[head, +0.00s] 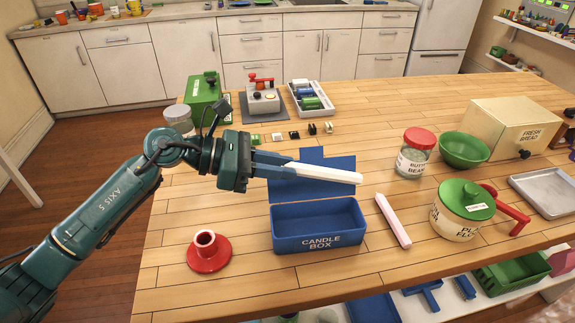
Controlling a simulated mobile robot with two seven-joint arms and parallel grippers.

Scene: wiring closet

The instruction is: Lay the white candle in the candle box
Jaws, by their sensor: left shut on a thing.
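The white candle (325,173) is held roughly level by my left gripper (283,166), which is shut on its left end. The candle's free end points right, above the back of the candle box. The blue candle box (318,240) stands open on the wooden table, its label facing front and its lid (312,185) at the back. The inside that shows is empty. The gripper and candle hide part of the lid. My right gripper is not in view.
A pink candle (393,221) lies right of the box, and a red candle holder (208,250) stands left of it. A pot with a green lid (463,210), a red-capped jar (415,153) and a green bowl (464,150) are farther right.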

